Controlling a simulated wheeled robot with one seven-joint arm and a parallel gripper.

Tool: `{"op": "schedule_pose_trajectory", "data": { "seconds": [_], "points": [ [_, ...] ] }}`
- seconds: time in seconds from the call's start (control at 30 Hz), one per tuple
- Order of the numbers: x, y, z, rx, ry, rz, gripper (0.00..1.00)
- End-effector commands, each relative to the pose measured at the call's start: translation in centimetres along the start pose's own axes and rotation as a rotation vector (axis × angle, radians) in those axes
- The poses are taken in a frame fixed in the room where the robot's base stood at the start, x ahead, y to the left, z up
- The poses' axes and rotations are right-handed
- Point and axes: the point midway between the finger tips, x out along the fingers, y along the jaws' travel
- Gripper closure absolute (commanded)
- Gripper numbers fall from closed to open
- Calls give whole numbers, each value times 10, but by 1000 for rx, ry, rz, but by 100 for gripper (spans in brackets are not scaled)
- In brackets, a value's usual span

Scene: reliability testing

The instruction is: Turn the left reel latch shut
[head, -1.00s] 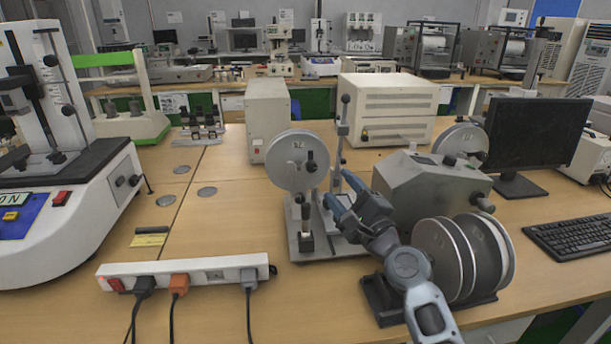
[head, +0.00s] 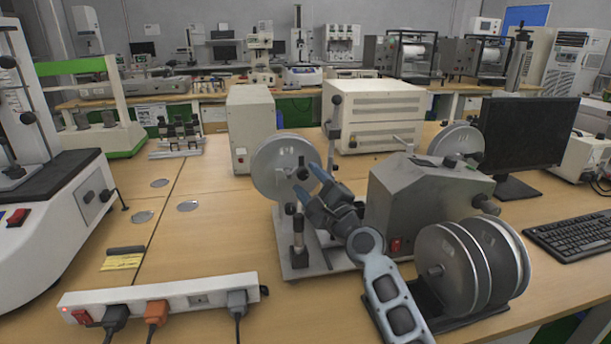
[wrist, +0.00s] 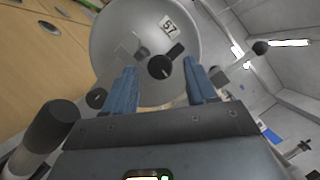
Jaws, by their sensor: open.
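The left reel (head: 270,168) is a grey metal disc standing upright on a grey-based stand. Its latch (head: 302,170), a black knob at the disc's centre, is partly covered by my gripper in the head view. In the wrist view the reel (wrist: 115,35) carries a "57" label, and the latch (wrist: 160,67) shows as a round black knob with a short lever slanting up to the right. My gripper (head: 309,182) is open in front of the reel. In the wrist view its blue fingers (wrist: 161,74) lie either side of the knob; contact cannot be told.
A grey machine (head: 425,205) with further reels (head: 455,270) stands close to the right of my arm. A black-topped post (head: 298,235) stands in front of the left reel. A power strip (head: 185,297) lies at the front left.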

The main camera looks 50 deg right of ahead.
Motion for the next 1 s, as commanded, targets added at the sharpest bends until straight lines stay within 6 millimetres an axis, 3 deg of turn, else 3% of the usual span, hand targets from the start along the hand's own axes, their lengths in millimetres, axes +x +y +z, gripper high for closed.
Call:
{"op": "schedule_pose_trajectory", "data": {
  "seconds": [0.2, 0.5, 1.0],
  "points": [
    [18, 0, 0, 0, 1, -1, 43],
    [20, 0, 0, 0, 1, -1, 44],
    [20, 0, 0, 0, 1, 0, 92]
  ]
}}
